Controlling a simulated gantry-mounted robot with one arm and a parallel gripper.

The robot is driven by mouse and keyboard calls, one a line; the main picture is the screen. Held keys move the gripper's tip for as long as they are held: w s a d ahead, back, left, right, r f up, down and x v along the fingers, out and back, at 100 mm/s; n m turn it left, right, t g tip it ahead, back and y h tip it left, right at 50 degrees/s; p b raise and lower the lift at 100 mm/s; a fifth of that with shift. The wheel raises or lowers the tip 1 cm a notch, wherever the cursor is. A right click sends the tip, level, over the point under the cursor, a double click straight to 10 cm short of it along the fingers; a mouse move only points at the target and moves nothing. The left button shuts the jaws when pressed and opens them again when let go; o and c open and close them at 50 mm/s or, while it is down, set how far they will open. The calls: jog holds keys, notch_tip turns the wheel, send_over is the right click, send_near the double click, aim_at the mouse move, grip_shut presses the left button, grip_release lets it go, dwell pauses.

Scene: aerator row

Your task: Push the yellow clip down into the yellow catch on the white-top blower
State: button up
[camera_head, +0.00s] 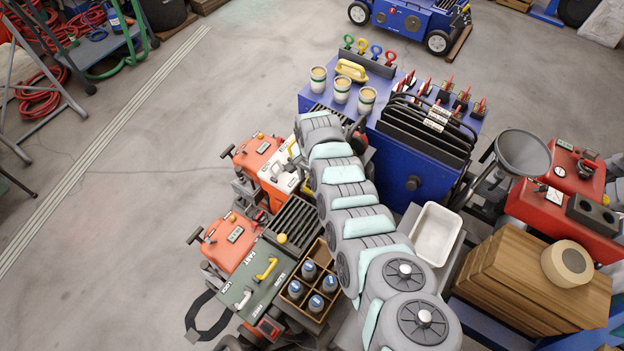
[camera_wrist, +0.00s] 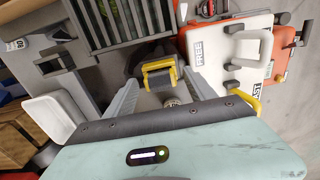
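A yellow and black clip (camera_wrist: 158,72) shows at the centre of the wrist view, in front of my gripper (camera_wrist: 161,78). The fingers are spread, one either side of the clip; I cannot tell whether they touch it. The catch cannot be made out apart from the clip. In the head view my arm hides the gripper and clip.
A green-top unit (camera_head: 238,277) and a wooden crate of bottles (camera_head: 322,311) stand near my arm's lower left. A blue bench (camera_head: 415,172) and a white tray (camera_head: 436,233) are to the right. A dark grille (camera_wrist: 118,22) is close to the clip.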

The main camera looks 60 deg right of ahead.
jog(key=shift+o, duration=0.2)
jog(key=shift+r, duration=0.1)
notch_tip(320, 180, up, 11)
jog(key=p, duration=0.3)
jog(key=shift+p, duration=0.4)
jog(key=shift+f, duration=0.2)
